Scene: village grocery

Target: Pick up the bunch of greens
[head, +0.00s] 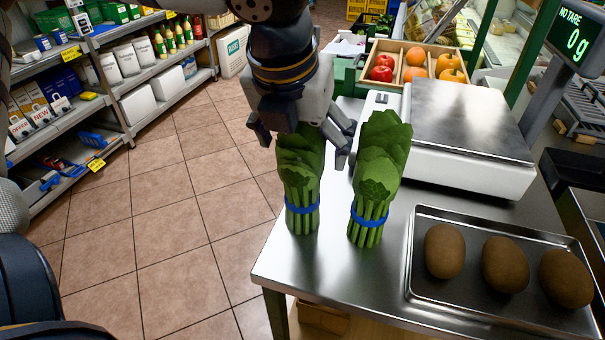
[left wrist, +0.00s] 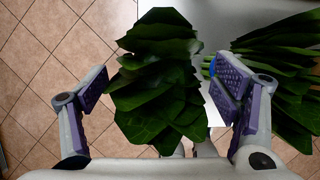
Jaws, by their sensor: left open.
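Two bunches of greens with blue bands stand upright on the steel counter (head: 300,262). The left bunch of greens (head: 300,185) is near the counter's left edge, and the right bunch (head: 377,180) stands beside it. My left gripper (head: 303,150) is open above the left bunch, pointing down, and hides part of its leafy top. In the left wrist view, the left bunch's leaves (left wrist: 160,80) lie between the spread fingers (left wrist: 160,92), with gaps on both sides. The right bunch (left wrist: 285,85) lies just outside the right-hand finger. My right gripper is not in view.
A steel tray (head: 420,287) with three brown, potato-like items is at the front right. A scale (head: 470,120) stands behind the greens, and a wooden crate (head: 416,50) of fruit is further back. Open tiled floor (head: 185,210) lies left of the counter.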

